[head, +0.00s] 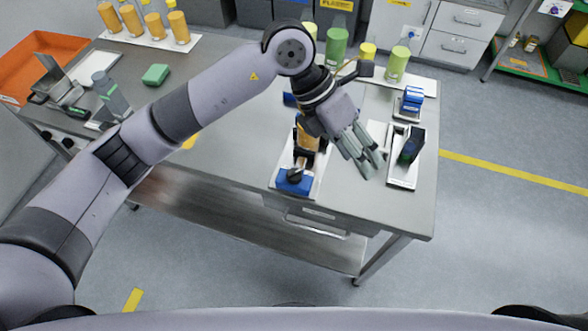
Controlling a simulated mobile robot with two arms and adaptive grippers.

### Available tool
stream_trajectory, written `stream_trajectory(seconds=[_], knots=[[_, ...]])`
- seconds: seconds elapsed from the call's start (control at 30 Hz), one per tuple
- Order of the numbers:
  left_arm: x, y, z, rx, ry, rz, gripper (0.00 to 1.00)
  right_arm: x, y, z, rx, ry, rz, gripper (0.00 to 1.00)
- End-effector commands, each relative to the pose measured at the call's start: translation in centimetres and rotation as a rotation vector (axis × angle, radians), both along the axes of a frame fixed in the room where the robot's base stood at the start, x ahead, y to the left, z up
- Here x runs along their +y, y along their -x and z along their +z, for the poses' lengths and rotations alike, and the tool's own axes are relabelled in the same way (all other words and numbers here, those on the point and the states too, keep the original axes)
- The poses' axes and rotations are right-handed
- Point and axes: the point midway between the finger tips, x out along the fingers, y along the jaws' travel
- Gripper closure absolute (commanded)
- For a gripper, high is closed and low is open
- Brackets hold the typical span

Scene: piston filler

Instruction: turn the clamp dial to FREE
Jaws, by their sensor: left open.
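The piston filler (311,176) stands on a white base plate near the front edge of the grey table (235,150). At its near end is a blue block (296,185) with a black knob (294,174) on top, which looks like the clamp dial. Its markings are too small to read, so I cannot tell its setting. An amber part shows farther back, partly hidden by my arm. My left gripper (369,166) is open and empty, above the table to the right of the filler and apart from the knob. My right gripper is not in view.
A black device on a white tray (403,181) stands right of my gripper, with a blue device (411,100) behind it. Green and yellow-capped bottles (397,64) stand at the back. A green block (156,74) and an orange bin (40,62) are left. The table's middle left is clear.

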Motion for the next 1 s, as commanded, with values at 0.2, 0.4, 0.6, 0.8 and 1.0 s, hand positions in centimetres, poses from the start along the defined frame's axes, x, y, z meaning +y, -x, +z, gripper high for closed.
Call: stream_trajectory(seconds=[0.2, 0.4, 0.6, 0.8, 1.0], knots=[[8.4, -6.0, -0.9, -0.185, -0.459, 0.068, 0.49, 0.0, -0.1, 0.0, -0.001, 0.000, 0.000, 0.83], [10.9, -7.3, -0.8, -0.221, -0.578, 0.099, 0.49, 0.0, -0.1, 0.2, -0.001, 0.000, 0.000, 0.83], [11.0, -7.2, -3.5, -0.215, -0.580, 0.096, 0.49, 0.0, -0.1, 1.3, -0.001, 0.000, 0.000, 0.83], [10.9, -7.2, -7.8, -0.214, -0.577, 0.098, 0.49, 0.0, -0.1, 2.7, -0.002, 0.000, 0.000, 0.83], [10.9, -7.1, -12.2, -0.215, -0.577, 0.095, 0.49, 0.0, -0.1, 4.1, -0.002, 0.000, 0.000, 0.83]])
